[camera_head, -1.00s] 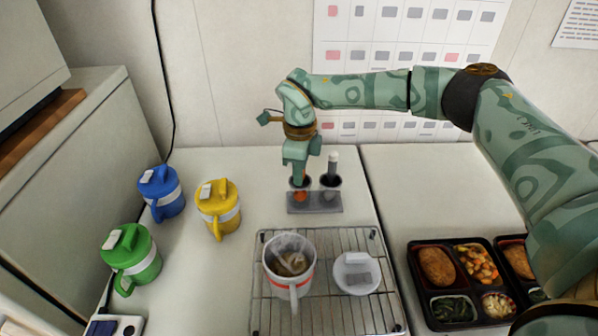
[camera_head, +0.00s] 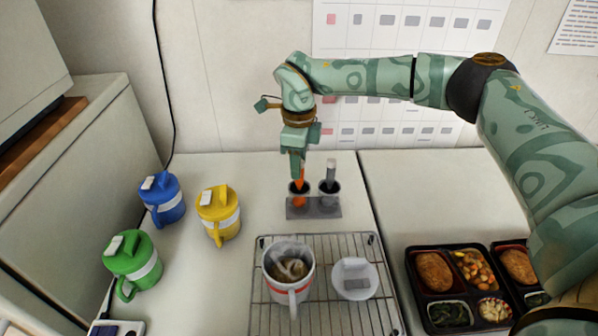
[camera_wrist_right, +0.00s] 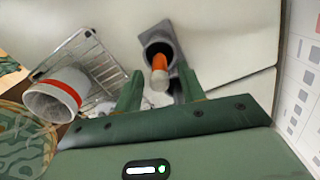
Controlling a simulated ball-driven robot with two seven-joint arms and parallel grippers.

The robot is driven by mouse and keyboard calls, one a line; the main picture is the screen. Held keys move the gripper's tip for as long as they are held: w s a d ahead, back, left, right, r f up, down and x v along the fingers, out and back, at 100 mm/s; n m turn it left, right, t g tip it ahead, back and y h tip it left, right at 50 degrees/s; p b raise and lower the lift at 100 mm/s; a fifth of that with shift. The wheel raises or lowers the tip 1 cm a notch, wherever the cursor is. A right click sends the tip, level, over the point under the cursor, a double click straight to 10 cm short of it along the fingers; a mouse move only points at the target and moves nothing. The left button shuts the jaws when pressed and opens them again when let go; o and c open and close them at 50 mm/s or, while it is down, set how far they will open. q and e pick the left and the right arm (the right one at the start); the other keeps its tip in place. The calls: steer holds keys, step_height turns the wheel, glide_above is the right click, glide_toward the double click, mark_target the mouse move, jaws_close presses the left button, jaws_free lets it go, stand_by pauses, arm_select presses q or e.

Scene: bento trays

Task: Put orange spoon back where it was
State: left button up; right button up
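The orange spoon (camera_head: 301,178) stands in the left cup of a grey two-cup holder (camera_head: 314,210) at the back of the counter. Its orange handle also shows in the right wrist view (camera_wrist_right: 159,72), with its lower end inside the dark cup. My right gripper (camera_head: 297,173) is just above that cup, pointing down. In the right wrist view its two fingers (camera_wrist_right: 160,88) are apart, with the handle end between and just beyond them, not gripped. A grey-handled utensil (camera_head: 331,172) stands in the right cup. My left gripper is in neither view.
A white mug (camera_head: 289,278) with a red band and a white lid (camera_head: 354,279) sit on a wire rack (camera_head: 330,318) in front. Blue (camera_head: 162,198), yellow (camera_head: 218,213) and green (camera_head: 133,262) lidded mugs stand left. Bento trays (camera_head: 446,290) lie right.

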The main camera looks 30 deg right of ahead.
step_height(320, 180, up, 7)
steer(key=shift+r+p, duration=0.2)
steer(key=shift+p, duration=0.35)
